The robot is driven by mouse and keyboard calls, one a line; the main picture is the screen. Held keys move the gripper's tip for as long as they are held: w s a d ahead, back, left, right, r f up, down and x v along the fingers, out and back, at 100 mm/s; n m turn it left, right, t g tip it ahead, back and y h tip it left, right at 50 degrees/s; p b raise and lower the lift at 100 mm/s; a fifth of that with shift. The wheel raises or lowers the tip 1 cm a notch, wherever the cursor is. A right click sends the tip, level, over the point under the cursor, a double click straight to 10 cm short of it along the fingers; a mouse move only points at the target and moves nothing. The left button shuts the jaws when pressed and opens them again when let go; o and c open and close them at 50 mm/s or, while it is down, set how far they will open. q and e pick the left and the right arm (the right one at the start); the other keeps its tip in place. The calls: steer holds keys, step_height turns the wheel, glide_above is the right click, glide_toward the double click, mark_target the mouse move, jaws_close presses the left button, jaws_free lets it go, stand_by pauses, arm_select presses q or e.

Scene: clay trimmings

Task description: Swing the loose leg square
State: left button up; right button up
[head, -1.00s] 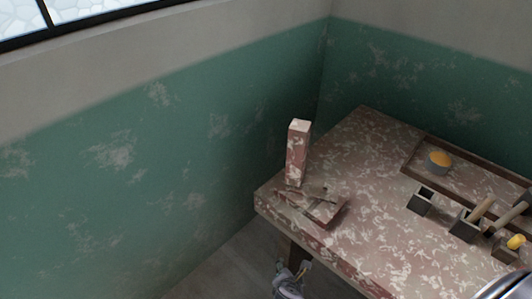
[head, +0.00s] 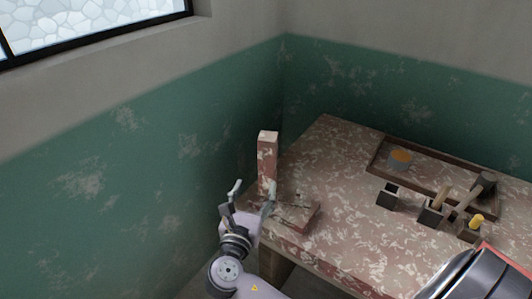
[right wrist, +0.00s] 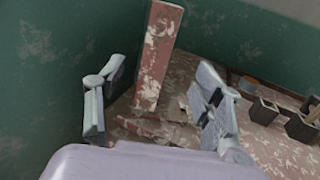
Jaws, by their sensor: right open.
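The leg (head: 267,158) is an upright square post with worn red and white paint, at the near left corner of the workbench. A flat piece of the same mottled colour (head: 297,214) lies at its foot; how the two join is hidden. My right gripper (head: 253,189) is open and empty, just in front of the leg, fingers pointing up and towards it. In the right wrist view the leg (right wrist: 157,55) stands beyond and between the two spread fingers (right wrist: 158,88), with no visible contact. My left gripper is out of view.
The mottled workbench (head: 345,195) fills the right side. On it are a tray (head: 440,170) with an orange-topped pot (head: 399,159), and several dark holders (head: 390,196), some with tools. A green wall (head: 150,175) rises close on the left.

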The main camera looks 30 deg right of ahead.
mark_target(266, 158)
steer(key=x, duration=1.6)
steer(key=shift+f, duration=0.1)
steer(key=shift+c, duration=0.4)
jaws_close()
